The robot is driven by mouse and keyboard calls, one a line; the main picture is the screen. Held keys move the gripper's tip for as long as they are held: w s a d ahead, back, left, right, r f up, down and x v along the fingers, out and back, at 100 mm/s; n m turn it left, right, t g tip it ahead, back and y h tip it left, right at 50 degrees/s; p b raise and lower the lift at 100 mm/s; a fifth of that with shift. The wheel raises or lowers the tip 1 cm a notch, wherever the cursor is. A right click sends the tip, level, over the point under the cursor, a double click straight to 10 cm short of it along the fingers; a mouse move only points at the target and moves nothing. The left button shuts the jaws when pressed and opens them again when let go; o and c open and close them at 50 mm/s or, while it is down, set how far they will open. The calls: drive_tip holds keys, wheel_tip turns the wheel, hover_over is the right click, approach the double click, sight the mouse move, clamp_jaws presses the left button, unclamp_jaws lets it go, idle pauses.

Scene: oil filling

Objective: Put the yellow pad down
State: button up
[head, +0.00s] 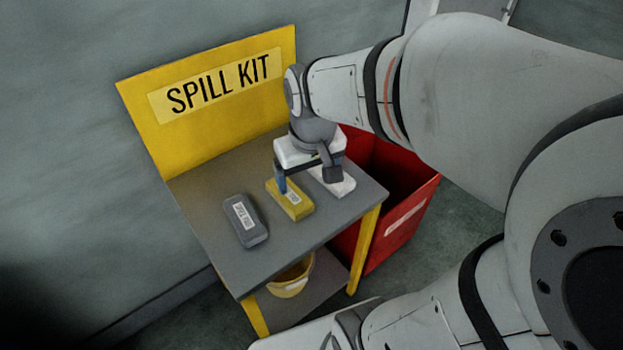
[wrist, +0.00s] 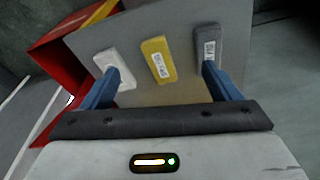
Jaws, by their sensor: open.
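The yellow pad (head: 290,199) lies flat on the grey table top, between a grey pad and a white pad. It also shows in the wrist view (wrist: 158,60), centred between my fingers with its label facing up. My gripper (head: 305,183) is above the table at the yellow pad and the white pad. In the wrist view its two blue fingers (wrist: 163,88) are spread wide, with nothing held between them. The gripper partly hides the white pad in the head view.
The grey pad (head: 245,220) and the white pad (head: 333,181) lie either side. A yellow SPILL KIT board (head: 215,130) stands behind the table (head: 225,267). A red bin (head: 408,215) is at its right, and a yellow bucket (head: 291,281) sits on the lower shelf.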

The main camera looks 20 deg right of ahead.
drive_tip(key=s+r+m, duration=0.1)
drive_tip(key=s, duration=0.5)
drive_tip(key=shift+t, duration=0.4)
drive_tip(key=shift+c, duration=0.2)
idle(0.7)
